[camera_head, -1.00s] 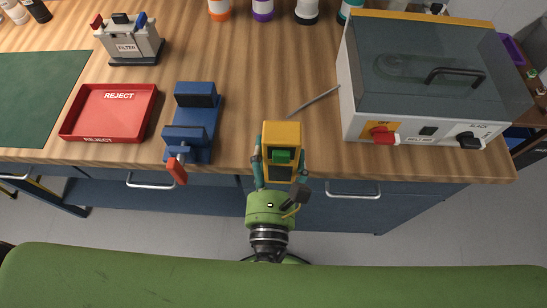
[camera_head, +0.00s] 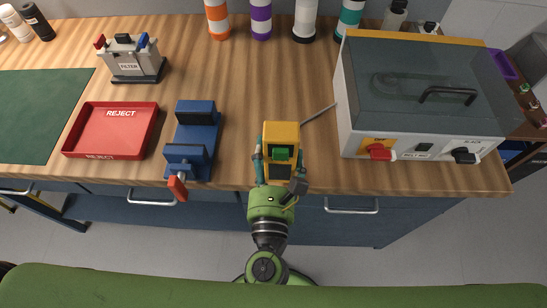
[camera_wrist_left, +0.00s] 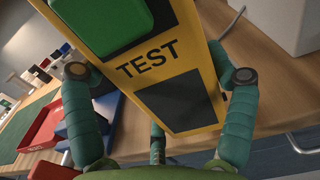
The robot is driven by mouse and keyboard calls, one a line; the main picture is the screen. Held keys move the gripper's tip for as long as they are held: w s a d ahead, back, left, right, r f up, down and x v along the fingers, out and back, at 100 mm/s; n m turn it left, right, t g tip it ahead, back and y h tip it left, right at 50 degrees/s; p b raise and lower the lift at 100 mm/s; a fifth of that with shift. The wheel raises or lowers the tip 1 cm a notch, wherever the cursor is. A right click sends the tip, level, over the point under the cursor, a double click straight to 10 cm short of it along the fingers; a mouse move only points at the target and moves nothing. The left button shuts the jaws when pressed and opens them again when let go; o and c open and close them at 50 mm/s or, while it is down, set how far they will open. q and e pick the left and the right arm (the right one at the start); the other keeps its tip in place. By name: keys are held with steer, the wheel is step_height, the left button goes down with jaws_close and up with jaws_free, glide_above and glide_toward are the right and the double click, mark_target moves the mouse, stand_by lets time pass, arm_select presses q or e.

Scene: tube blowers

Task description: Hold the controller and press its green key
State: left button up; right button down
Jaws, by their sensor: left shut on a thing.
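The controller (camera_head: 282,138) is a yellow box with a green key (camera_head: 283,154) and a dark panel below it. It is near the bench's front edge in the head view. In the left wrist view the controller (camera_wrist_left: 163,62) fills the upper middle, with "TEST" printed between the green key (camera_wrist_left: 101,16) and the dark panel. My left gripper (camera_head: 279,152) is shut on the controller, its teal fingers on both sides. These fingers (camera_wrist_left: 161,73) also show in the left wrist view. Nothing touches the green key. My right gripper is not in view.
A blue vise (camera_head: 193,136) and a red reject tray (camera_head: 66,150) are left of the controller. A white machine with a dark lid (camera_head: 436,84) stands right, and a grey cable (camera_head: 320,113) runs towards it. Striped bottles (camera_head: 304,20) stand behind. The middle bench is clear.

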arm_select(q)
steer(key=w+p, duration=0.1)
steer(key=w, duration=0.6)
steer(key=shift+w+p, duration=0.3)
steer(key=shift+w, duration=0.05)
stand_by(0.9)
steer(key=shift+f+b, duration=1.65)
stand_by(0.4)
steer(key=o, duration=1)
steer(key=c, duration=0.7)
steer(key=shift+o, duration=0.2)
stand_by(0.5)
